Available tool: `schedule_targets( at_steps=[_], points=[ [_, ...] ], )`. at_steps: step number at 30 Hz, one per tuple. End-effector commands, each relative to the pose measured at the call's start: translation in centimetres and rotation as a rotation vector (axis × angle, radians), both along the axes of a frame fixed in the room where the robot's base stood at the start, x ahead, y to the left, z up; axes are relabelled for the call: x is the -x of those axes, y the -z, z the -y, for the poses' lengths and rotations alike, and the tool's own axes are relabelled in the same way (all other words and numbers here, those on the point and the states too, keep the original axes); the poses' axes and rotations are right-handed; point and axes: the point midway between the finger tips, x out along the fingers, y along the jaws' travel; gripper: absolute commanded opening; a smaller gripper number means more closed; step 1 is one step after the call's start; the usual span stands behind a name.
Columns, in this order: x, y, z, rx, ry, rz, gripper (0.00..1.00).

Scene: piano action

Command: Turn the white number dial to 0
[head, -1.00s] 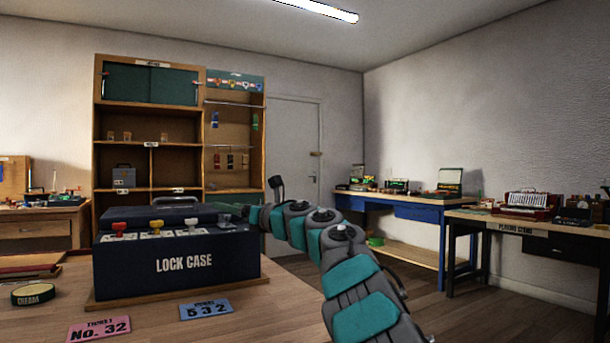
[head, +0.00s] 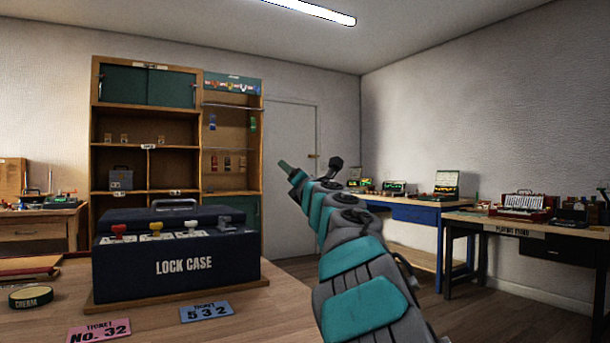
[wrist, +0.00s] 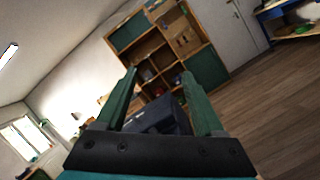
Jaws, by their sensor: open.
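The dark blue lock case (head: 183,283) stands on a wooden base on the near table. Along its top front edge are a red knob (head: 118,230), a yellow knob (head: 156,227) and a pale, whitish knob (head: 193,224), each by a white plate. The dial numbers are too small to read. My gripper (head: 285,167) is raised to the right of the case and above it, apart from it and empty. In the wrist view my gripper (wrist: 158,80) has its two green fingers spread, with the dark case (wrist: 160,115) partly showing beyond and between them.
A pink ticket (head: 99,330) and a blue ticket (head: 206,311) reading 5 3 2 lie before the case. A round tin (head: 37,296) is at left. A tall shelf (head: 178,166) stands behind; blue (head: 420,213) and black benches line the right wall. Air above the case is free.

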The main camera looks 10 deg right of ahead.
Motion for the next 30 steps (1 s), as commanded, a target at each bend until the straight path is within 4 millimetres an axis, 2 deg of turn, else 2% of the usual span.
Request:
schedule_targets(
  at_steps=[4,9,26,28,30],
  points=[
    [0.6,-0.1,1.8,-0.072,0.045,-0.009,0.71],
    [1.0,-0.2,2.8,-0.115,0.069,-0.012,0.71],
    [1.3,-0.3,3.4,-0.139,0.083,-0.014,0.71],
    [1.8,-0.1,4.5,-0.192,0.111,-0.020,0.71],
    [2.9,0.5,6.6,-0.294,0.166,-0.037,0.71]
  ],
)
